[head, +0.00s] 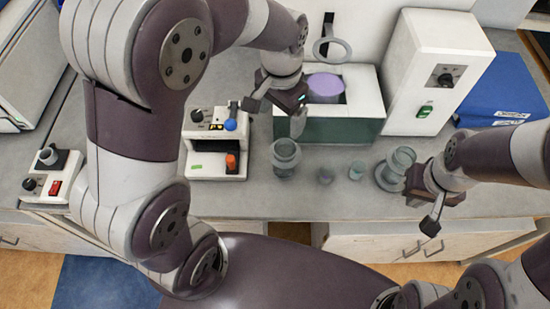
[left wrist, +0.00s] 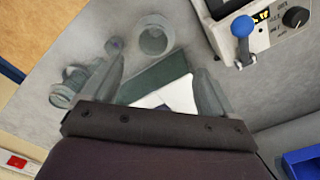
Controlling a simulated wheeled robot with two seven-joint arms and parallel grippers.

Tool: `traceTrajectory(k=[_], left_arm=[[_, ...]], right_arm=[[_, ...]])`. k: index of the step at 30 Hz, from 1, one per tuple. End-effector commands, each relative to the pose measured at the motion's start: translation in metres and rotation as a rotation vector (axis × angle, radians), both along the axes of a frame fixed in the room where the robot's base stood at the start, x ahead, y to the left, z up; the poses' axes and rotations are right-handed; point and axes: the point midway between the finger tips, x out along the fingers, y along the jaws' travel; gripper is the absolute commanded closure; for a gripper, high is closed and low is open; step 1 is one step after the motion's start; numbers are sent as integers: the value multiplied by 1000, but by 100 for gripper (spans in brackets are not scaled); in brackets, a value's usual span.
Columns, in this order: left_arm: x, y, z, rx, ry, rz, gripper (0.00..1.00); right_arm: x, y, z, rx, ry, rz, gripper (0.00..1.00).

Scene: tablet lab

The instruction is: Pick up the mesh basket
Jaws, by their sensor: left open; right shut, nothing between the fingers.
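A small dark, rounded piece (head: 325,176) stands on the grey bench and looks most like the mesh basket, but it is too small to be sure. It seems to show in the left wrist view (left wrist: 115,45) too, near a fingertip. A clear glass beaker (head: 285,158) stands left of it and shows in the left wrist view (left wrist: 154,38). My left gripper (head: 275,112) is open and empty, above the bench by the green-and-white box; its spread fingers show in the left wrist view (left wrist: 158,72). My right gripper (head: 431,226) is shut and empty over the bench's front edge.
A small cup (head: 356,170) and a glass vessel on a base (head: 394,170) stand right of the small piece. The green-and-white box (head: 350,128) with a purple disc stands behind. A device with a blue knob (head: 216,150) stands left. A white cabinet (head: 437,75) stands back right.

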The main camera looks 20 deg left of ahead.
Motion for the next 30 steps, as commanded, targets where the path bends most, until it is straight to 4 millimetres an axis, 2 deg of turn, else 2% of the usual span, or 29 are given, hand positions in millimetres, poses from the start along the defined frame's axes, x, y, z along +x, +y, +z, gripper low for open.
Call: traceTrajectory(k=[6, 13, 18, 21, 26, 27, 29, 30], left_arm=[[-1, -1, -47, 2, 8, -6, 13], [0, -6, -76, 2, 7, -6, 13], [1, -11, -108, 2, 6, -4, 13], [1, -11, -116, 1, 3, -3, 13], [1, -11, -118, 0, 1, -3, 13], [1, -11, -118, 0, 1, -3, 16], [1, -11, -118, 0, 1, -3, 36], [1, -11, -117, 0, 1, -3, 49]], right_arm=[[0, 0, 8, 0, -1, 0, 100], [0, 0, 16, 0, 0, 0, 100], [0, 0, 24, 0, -1, 0, 100], [0, 0, 24, 0, 0, 0, 100], [0, 0, 24, 0, 0, 0, 100], [0, 0, 24, 0, 0, 0, 100], [0, 0, 24, 0, 0, 0, 100], [0, 0, 24, 0, 0, 0, 100]])
